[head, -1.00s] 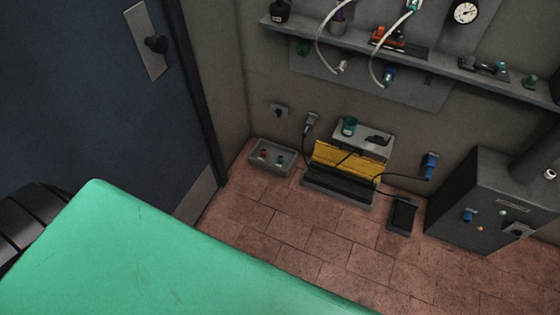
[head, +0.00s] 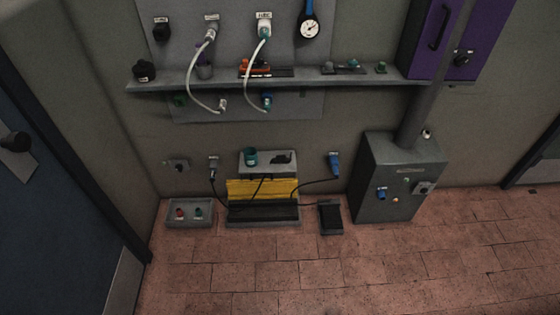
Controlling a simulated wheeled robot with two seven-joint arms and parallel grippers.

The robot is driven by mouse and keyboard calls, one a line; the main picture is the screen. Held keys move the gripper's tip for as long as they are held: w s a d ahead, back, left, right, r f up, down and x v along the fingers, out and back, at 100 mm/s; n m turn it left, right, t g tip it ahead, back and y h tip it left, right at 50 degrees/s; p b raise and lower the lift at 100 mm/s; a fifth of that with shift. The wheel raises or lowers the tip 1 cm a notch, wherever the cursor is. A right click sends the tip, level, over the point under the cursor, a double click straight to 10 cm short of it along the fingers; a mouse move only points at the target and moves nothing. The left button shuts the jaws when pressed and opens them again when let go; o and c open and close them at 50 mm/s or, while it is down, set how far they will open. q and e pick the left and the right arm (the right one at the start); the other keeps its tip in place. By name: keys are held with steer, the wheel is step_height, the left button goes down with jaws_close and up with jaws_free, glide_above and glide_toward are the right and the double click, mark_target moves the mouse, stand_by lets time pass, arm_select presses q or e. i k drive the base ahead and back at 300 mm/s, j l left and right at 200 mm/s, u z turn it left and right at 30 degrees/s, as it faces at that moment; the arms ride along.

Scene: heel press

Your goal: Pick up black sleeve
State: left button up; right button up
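Neither of my grippers is in view. I cannot tell for sure which thing is the black sleeve. A small dark rounded piece (head: 144,71) stands at the left end of the grey wall shelf (head: 215,81). Another small black piece (head: 161,30) is on the wall panel above it. A flat black piece (head: 281,157) lies on top of the grey box (head: 257,167) low at the wall, beside a teal cup-like piece (head: 250,157). All are small and far away.
A yellow and black machine (head: 262,190) stands on the floor at the wall. A grey tray (head: 190,220) with red and green pieces is left of it, a black pedal-like box (head: 331,218) right. A grey cabinet (head: 398,180) stands further right. The tiled floor (head: 300,275) in front is clear.

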mark_target(279, 159)
steer(key=i+l+z, duration=0.1)
steer(key=i+l, duration=0.2)
steer(key=i+l+z, duration=0.15)
steer(key=i, duration=0.35)
steer(key=i+l+z, duration=0.1)
steer(key=i+l, duration=0.25)
steer(key=i+l+z, duration=0.1)
steer(key=i, duration=0.35)
